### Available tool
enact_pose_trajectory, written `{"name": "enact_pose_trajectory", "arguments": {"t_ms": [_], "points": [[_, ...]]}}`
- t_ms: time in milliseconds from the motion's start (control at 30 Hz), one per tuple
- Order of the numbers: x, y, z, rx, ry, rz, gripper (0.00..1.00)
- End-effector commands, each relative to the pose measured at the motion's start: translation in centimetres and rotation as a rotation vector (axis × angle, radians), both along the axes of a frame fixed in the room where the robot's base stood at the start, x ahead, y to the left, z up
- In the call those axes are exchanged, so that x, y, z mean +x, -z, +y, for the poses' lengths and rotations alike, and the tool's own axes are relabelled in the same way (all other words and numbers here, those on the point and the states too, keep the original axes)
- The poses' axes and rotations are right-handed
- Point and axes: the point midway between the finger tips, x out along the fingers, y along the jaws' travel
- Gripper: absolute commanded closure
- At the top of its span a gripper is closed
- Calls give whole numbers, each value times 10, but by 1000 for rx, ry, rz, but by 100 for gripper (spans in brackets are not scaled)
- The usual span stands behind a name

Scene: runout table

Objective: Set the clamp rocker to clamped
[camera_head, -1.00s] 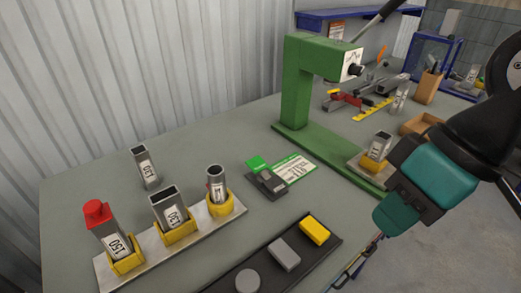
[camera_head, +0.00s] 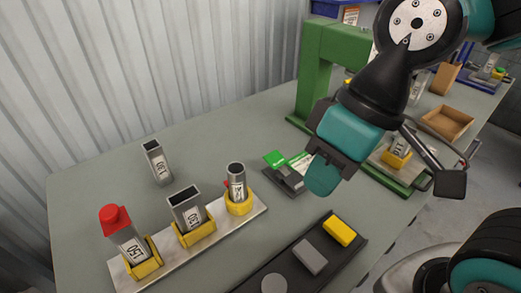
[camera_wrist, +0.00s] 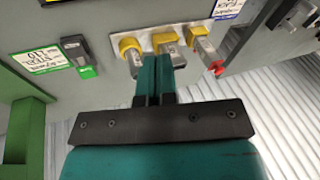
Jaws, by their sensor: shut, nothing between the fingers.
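A small dark grey rocker-like block with a green end (camera_head: 275,158), seemingly the clamp rocker, sits on the table beside a white and green card. In the wrist view the block (camera_wrist: 75,47) is at upper left, its green end toward the bottom of the picture. Which setting its tilt marks I cannot tell. My gripper (camera_head: 321,182) is shut and empty, with teal fingers, just right of the block in the head view and seemingly above the table. In the wrist view its fingertips (camera_wrist: 157,62) appear to the right of the block, apart from it.
A plate (camera_head: 258,207) with yellow sockets holds several grey tubes, one red-capped (camera_head: 115,218). Another tube (camera_head: 157,163) stands behind. A black panel (camera_head: 262,277) with grey and yellow blocks lies in front. A green press (camera_head: 318,75) stands behind my arm.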

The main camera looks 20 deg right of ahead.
Motion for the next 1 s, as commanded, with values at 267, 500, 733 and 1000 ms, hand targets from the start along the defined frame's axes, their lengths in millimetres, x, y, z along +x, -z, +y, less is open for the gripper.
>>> {"name": "enact_pose_trajectory", "arguments": {"t_ms": [267,500,733,1000], "points": [[4,0,0,-3,4,-2,100],[105,18,-12,-91,106,-45,100],[220,59,-42,-219,216,-102,100],[258,77,-58,-271,254,-127,100]]}}
